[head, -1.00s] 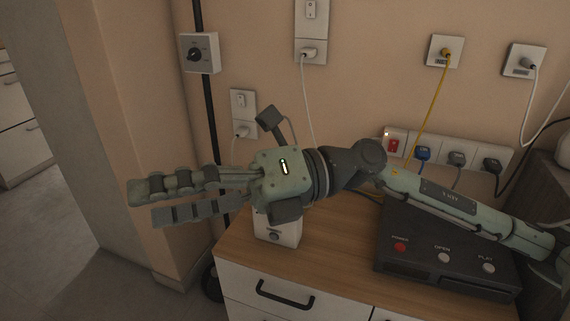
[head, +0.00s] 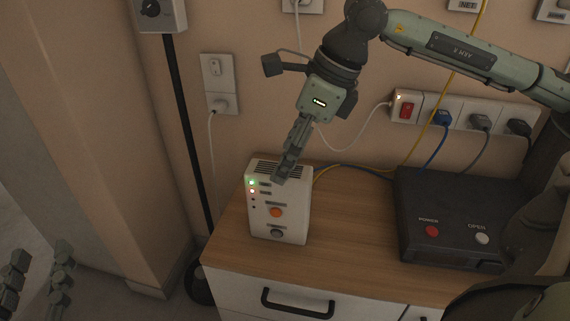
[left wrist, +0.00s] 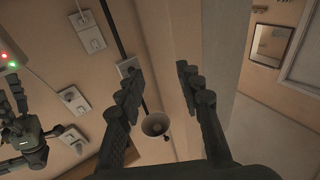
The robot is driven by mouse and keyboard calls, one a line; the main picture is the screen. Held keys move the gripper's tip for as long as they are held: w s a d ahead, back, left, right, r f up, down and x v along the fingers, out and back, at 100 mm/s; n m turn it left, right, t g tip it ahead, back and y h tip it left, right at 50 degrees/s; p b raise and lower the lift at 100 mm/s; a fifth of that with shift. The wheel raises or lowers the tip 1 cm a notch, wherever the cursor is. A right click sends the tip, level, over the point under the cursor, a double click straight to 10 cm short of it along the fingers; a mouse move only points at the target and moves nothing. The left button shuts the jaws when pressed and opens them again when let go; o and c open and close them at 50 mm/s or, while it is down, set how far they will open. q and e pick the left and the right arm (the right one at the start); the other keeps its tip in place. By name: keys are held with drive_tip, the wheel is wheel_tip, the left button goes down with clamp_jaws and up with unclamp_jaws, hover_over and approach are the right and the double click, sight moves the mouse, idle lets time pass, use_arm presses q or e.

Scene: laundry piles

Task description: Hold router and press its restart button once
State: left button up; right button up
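The white router (head: 295,215) stands upright on the wooden cabinet top in the head view. Its front has green and red lights, an orange button (head: 275,212) and a grey button (head: 277,233); their labels are too small to read. My right gripper (head: 282,178) points down at the router's top front edge. Its fingers overlap, so its grip is unclear. My left gripper (head: 36,285) is at the lower left, with fingers wide apart and empty, also seen in the left wrist view (left wrist: 160,82). That view shows part of the router (left wrist: 8,62) and my right gripper (left wrist: 15,97).
A black box (head: 450,205) with power and open buttons stands right of the router. Behind are a power strip (head: 430,110) with a red switch, cables and wall sockets (head: 220,85). Bare wood (head: 350,225) lies between router and box. A dark pole stands left of the cabinet.

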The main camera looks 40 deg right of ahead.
sight(272, 185)
drive_tip(key=shift+f, duration=0.25)
drive_tip(key=shift+w+a+f, duration=0.1)
drive_tip(key=shift+a+f, duration=0.05)
drive_tip(key=shift+f, duration=0.15)
drive_tip(key=x, duration=0.7)
drive_tip(key=shift+b, duration=0.4)
use_arm(q)
drive_tip(key=r, duration=0.1)
drive_tip(key=s+r+t, duration=0.1)
drive_tip(key=r, duration=0.1)
drive_tip(key=d+r+t+h, duration=0.1)
drive_tip(key=shift+s+r, duration=0.3)
drive_tip(key=shift+r, duration=0.05)
use_arm(e)
drive_tip(key=shift+r, duration=0.1)
drive_tip(key=c, duration=1.5)
